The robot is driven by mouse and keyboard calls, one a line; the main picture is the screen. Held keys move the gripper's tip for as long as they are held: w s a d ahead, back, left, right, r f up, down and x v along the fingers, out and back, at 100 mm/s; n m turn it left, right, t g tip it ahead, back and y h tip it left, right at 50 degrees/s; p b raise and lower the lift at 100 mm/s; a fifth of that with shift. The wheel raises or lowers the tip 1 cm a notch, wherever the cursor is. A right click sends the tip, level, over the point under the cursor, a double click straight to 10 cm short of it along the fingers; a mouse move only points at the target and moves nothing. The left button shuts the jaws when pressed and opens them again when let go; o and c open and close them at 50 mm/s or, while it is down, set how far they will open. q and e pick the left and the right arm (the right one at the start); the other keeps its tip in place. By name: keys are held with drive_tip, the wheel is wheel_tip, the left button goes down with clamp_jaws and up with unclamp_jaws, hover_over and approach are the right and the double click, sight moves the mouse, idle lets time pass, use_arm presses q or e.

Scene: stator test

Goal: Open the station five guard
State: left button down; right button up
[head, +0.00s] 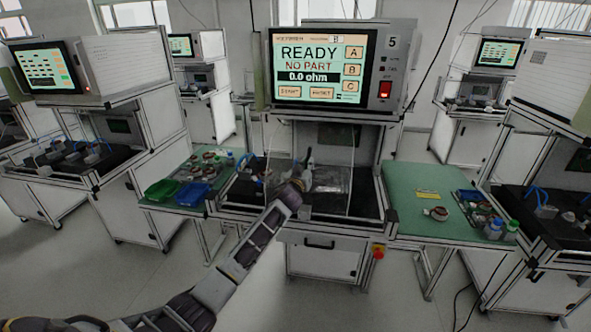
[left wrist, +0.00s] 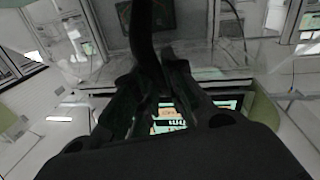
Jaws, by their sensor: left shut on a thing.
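Station five (head: 394,75) stands in the middle of the head view, marked 5, with its screen (head: 318,66) reading READY, NO PART, 0.0 ohm. Its clear guard (head: 336,190) hangs down in front of the work bay, with thin edges at left and right. My left gripper (head: 306,166) is at the front of the guard, left of its middle. It is shut on the guard's handle, which is mostly hidden by the fingers. In the left wrist view the dark fingers (left wrist: 167,92) are close together, with the lit screen behind them. My right gripper is not in view.
A green side table on the left (head: 170,204) holds a green bin (head: 162,190), a blue bin (head: 193,194) and small parts. A green table on the right (head: 420,220) holds a ring-shaped part (head: 438,214), a tray and bottles. Other stations stand on both sides.

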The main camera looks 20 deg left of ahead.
use_arm(q)
drive_tip(key=d+b, duration=0.1)
drive_tip(key=d, duration=0.1)
drive_tip(key=w+d, duration=0.1)
drive_tip(key=d, duration=0.1)
drive_tip(key=shift+f+b, duration=0.1)
drive_tip(key=shift+b, duration=0.25)
drive_tip(key=b, duration=0.5)
approach(345, 162)
drive_tip(key=w, duration=0.2)
drive_tip(key=w+a, duration=0.1)
drive_tip(key=w, duration=0.1)
drive_tip(key=shift+d, duration=0.25)
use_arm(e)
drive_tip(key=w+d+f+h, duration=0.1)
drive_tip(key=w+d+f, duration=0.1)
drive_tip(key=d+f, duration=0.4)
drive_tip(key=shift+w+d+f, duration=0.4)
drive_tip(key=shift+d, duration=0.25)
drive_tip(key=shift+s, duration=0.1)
use_arm(q)
drive_tip(key=c, duration=1.5)
unclamp_jaws()
drive_tip(key=shift+o, duration=0.2)
